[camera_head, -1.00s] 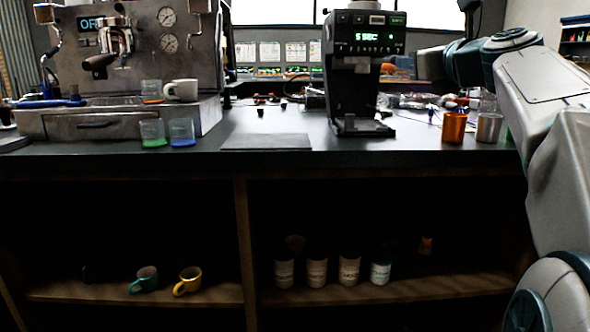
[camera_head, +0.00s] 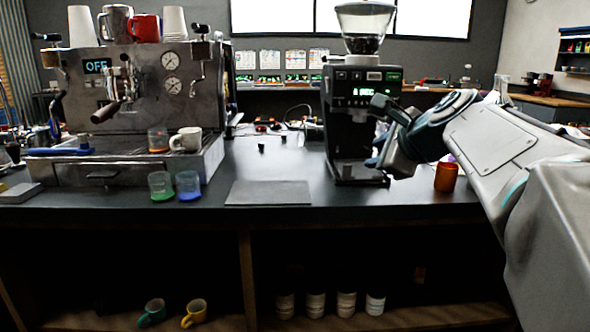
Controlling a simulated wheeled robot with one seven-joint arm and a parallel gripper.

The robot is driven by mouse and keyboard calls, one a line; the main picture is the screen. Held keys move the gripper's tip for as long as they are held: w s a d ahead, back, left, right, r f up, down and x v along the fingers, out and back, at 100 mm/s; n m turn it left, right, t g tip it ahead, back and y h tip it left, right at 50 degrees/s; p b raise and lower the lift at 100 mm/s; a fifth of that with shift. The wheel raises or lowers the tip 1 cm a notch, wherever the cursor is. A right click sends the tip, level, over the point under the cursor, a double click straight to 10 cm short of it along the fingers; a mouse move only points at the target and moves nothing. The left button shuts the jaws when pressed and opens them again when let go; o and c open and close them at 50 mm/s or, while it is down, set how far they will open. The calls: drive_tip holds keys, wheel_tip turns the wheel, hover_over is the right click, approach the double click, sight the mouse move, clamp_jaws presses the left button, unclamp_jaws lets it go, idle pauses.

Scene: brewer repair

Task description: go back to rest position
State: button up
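My arm reaches in from the right side, over the right part of the counter. My gripper (camera_head: 378,135) is at its end, in front of the black coffee grinder (camera_head: 349,168) and partly covering it. The gripper's fingers are small and dark against the grinder, so I cannot tell whether they are open or shut. I see no object clearly held in it.
The espresso machine (camera_head: 140,100) stands on the left, its display reading OFF. Glasses (camera_head: 188,186) and a grey mat (camera_head: 268,193) lie along the counter front. An orange cup (camera_head: 446,177) stands close beside my arm. Mugs (camera_head: 195,312) and several jars (camera_head: 345,303) sit on the shelf below.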

drive_tip(key=s+f+n+g+h+p, duration=0.1)
drive_tip(key=s+n+g+p, duration=0.3)
drive_tip(key=s+n+p, duration=0.6)
drive_tip(key=s+a+f+n+g+h+p, duration=0.1)
drive_tip(key=s+n+g+p, duration=0.4)
drive_tip(key=s+n+p, duration=0.6)
drive_tip(key=s+f+h+p, duration=0.1)
drive_tip(key=s+p, duration=0.2)
drive_tip(key=shift+s+f+h, duration=0.2)
drive_tip(key=shift+s+h, duration=0.2)
drive_tip(key=shift+a, duration=0.2)
